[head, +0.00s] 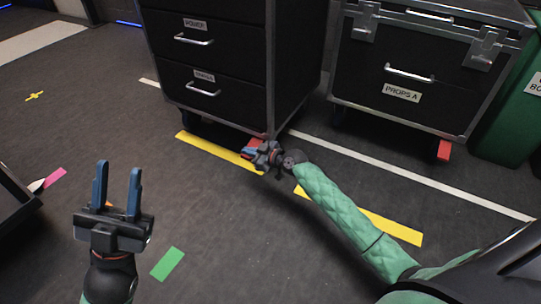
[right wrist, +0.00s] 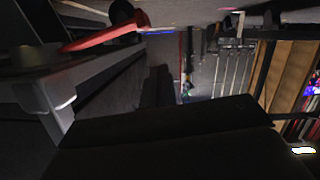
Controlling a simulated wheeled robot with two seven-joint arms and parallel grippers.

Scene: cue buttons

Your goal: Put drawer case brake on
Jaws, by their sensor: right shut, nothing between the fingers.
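The drawer case (head: 212,75) is black with metal edges, labelled drawers and pull handles. It stands at the upper middle of the head view. A red brake pedal (head: 256,142) shows low at its near right corner. A red lever also shows in the right wrist view (right wrist: 105,33), beside a dark wheel. My right gripper (head: 250,152) is shut and empty, low at this pedal and partly covering it. I cannot tell whether they touch or how far the pedal is pressed. My left gripper (head: 118,172) is open and empty, fingers apart, over the floor at lower left.
A second black case labelled PROPS A (head: 405,75) stands to the right, with a red pedal (head: 444,150) at its castor. A green bin (head: 515,110) is beside it. Yellow tape (head: 218,150) and a green mark (head: 167,263) lie on the floor. The middle floor is clear.

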